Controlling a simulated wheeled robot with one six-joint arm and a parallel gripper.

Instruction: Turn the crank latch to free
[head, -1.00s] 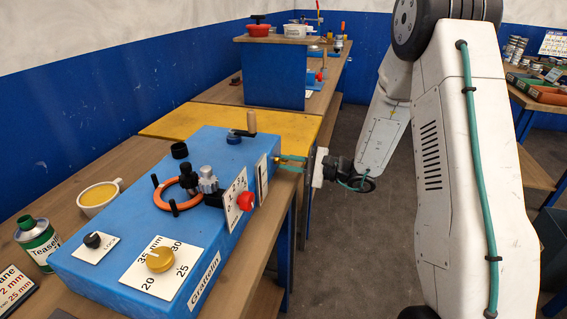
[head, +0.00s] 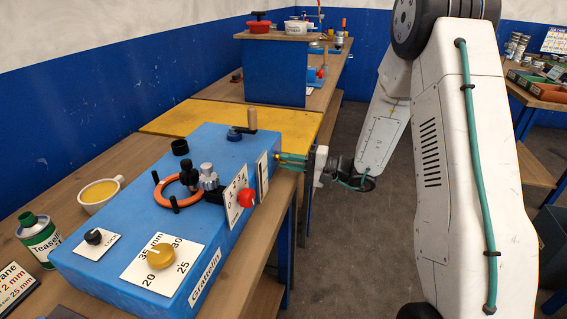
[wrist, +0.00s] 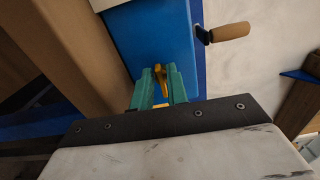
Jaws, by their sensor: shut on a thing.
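A small yellow lever, which I take for the crank latch (head: 277,155), sits on the far right side of the blue machine box (head: 125,215). In the wrist view the yellow lever (wrist: 162,82) shows between the two green fingers. My gripper (head: 288,160) is shut on it, reaching in from the right beside the box. The fingers also show in the wrist view (wrist: 159,76) and hide part of the lever and its mount.
A wooden crank handle (head: 251,119) stands on the box top near the gripper; it also shows in the wrist view (wrist: 229,32). A red knob (head: 246,198) sticks out of the near side. A yellow board (head: 280,125) lies behind.

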